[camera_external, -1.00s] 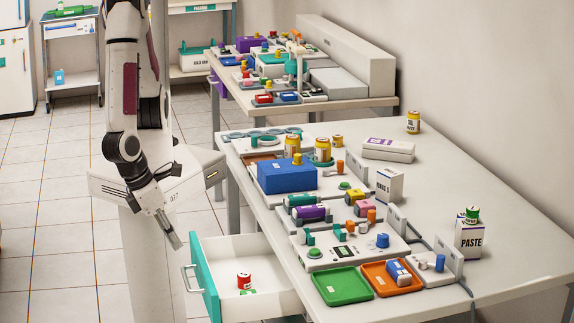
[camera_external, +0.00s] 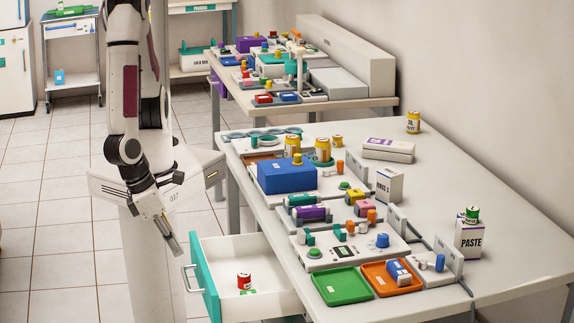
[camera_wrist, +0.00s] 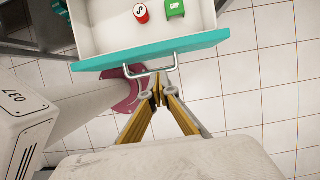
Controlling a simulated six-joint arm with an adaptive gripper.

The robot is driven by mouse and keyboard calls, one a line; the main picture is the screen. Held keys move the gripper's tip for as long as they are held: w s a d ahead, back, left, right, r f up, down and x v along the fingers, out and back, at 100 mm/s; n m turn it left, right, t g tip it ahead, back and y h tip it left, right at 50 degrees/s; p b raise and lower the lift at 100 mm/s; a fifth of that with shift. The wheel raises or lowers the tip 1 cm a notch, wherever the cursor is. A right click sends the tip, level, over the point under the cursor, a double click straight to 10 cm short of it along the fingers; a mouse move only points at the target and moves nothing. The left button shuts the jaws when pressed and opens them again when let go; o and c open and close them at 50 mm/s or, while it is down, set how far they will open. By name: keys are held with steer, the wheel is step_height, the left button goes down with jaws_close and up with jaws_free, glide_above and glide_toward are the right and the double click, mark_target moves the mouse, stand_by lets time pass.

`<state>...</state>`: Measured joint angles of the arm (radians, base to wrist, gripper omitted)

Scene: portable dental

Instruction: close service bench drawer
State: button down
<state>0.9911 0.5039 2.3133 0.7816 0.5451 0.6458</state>
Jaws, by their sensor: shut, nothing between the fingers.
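The service bench drawer (camera_external: 238,262) is pulled out from under the bench. It has a teal front (camera_external: 204,277) with a metal bar handle (camera_external: 188,279). In the wrist view the teal front (camera_wrist: 150,50) and the handle (camera_wrist: 151,71) lie just ahead of my fingers. A red can (camera_external: 244,281) and a green item (camera_wrist: 175,9) lie inside the drawer. My gripper (camera_external: 175,249) is shut and empty, outside the drawer in front of its handle. Its fingertips (camera_wrist: 160,86) appear near the handle; I cannot tell whether they touch it.
The bench top (camera_external: 440,180) holds a green tray (camera_external: 341,286), an orange tray (camera_external: 391,278), a blue box (camera_external: 287,176) and a paste carton (camera_external: 469,236). A second bench (camera_external: 352,103) stands behind. The tiled floor (camera_external: 60,240) left of the drawer is clear.

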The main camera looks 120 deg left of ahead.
steer(key=x, duration=0.9)
stand_by(0.4)
steer(key=shift+f, duration=0.1)
stand_by(0.4)
glide_above(260, 289)
stand_by(0.8)
steer(key=shift+d, duration=0.1)
stand_by(0.5)
steer(key=v, duration=1)
stand_by(0.5)
stand_by(0.4)
